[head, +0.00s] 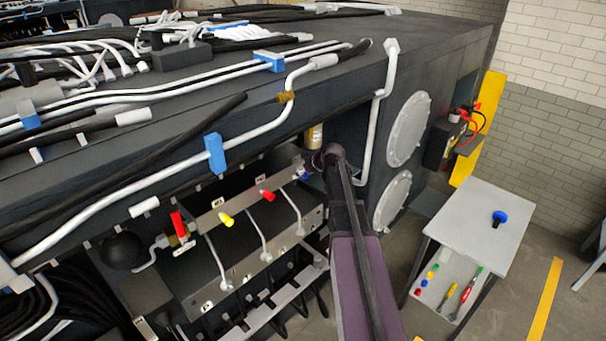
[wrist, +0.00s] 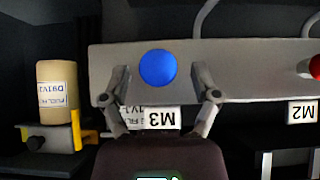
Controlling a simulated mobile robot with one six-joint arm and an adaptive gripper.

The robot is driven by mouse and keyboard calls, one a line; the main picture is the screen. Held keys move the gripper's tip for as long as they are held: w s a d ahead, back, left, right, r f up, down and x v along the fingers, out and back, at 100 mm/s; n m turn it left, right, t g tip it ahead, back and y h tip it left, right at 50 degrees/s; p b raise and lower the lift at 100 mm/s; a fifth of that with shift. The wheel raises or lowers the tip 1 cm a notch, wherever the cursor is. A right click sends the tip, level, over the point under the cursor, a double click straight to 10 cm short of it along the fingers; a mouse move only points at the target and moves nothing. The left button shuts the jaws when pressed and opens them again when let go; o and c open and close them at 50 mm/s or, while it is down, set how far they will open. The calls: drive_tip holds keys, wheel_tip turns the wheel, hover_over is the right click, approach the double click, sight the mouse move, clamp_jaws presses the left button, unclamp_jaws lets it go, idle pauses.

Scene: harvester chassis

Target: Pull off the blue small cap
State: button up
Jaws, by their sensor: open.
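The blue small cap (wrist: 157,68) sits on the front of a grey metal bar (wrist: 240,75) above the M3 label (wrist: 162,119) in the wrist view. In the head view a bit of the blue cap (head: 305,174) shows at the right end of the bar, mostly hidden by my arm. My gripper (wrist: 161,80) is open and empty. Its two fingers stand left and right of the cap, with clear gaps to it in the picture. I cannot tell how far in front of the cap the fingertips are.
A red cap (wrist: 315,67) and a yellow cap (head: 227,220) sit further along the bar. A tan cylinder (wrist: 57,105) stands left of the gripper in the wrist view. A grey cart (head: 475,213) with a blue knob (head: 499,217) stands at the right.

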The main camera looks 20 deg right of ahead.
clamp_jaws()
idle(0.4)
drive_tip(key=shift+s+d, duration=0.1)
drive_tip(key=shift+s, duration=0.15)
drive_tip(key=shift+s+d, duration=0.3)
drive_tip(key=shift+s, duration=0.5)
drive_tip(key=shift+s+d, duration=0.3)
drive_tip(key=shift+s, duration=0.5)
